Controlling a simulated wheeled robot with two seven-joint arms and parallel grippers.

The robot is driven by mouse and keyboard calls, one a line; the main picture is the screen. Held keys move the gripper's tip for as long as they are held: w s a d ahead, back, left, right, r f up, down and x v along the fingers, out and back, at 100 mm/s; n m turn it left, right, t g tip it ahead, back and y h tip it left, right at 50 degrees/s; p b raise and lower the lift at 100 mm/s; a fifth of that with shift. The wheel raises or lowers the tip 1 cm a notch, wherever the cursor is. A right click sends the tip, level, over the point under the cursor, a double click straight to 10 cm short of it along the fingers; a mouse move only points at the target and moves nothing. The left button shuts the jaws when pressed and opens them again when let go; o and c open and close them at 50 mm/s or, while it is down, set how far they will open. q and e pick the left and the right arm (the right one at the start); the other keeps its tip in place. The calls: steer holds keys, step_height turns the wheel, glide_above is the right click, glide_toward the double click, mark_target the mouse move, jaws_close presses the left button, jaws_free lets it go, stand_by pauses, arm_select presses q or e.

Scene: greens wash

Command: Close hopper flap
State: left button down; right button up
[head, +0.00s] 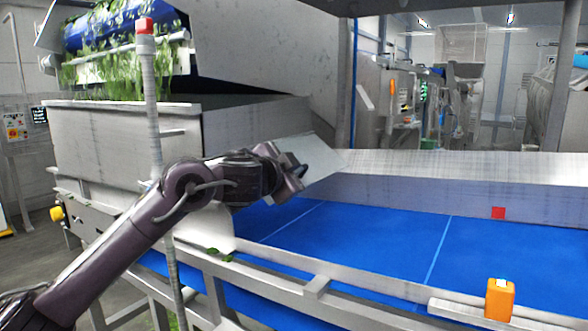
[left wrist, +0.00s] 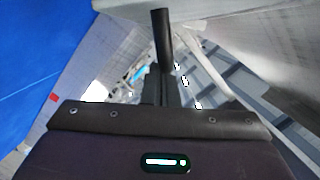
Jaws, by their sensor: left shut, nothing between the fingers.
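The hopper (head: 120,140) is a large grey metal box at the left in the head view. A pale metal plate, which looks like its flap (head: 322,150), slants out from the hopper's right end above the blue belt. My left gripper (head: 301,169) is shut and empty, in front of the plate's face; I cannot tell whether it touches. The gripper hides part of the plate. In the left wrist view the dark closed fingers (left wrist: 162,42) point up the picture, with pale metal surfaces around them. My right gripper is not in view.
A blue conveyor belt (head: 380,240) runs to the right below my gripper, between metal side walls. A vertical pole with a red cap (head: 144,27) stands close to my left arm. An orange box (head: 499,299) sits on the near rail. Leafy greens (head: 110,70) hang above the hopper.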

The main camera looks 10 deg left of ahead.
arm_select(q)
steer(key=w+a+f+m+t+b, duration=0.1)
steer(key=a+f+m+b, duration=0.4)
steer(key=f+b, duration=0.5)
steer(key=shift+w+a+m+t+y+b, duration=0.35)
steer(key=shift+w+a+b, duration=0.35)
steer(key=shift+b, duration=0.45)
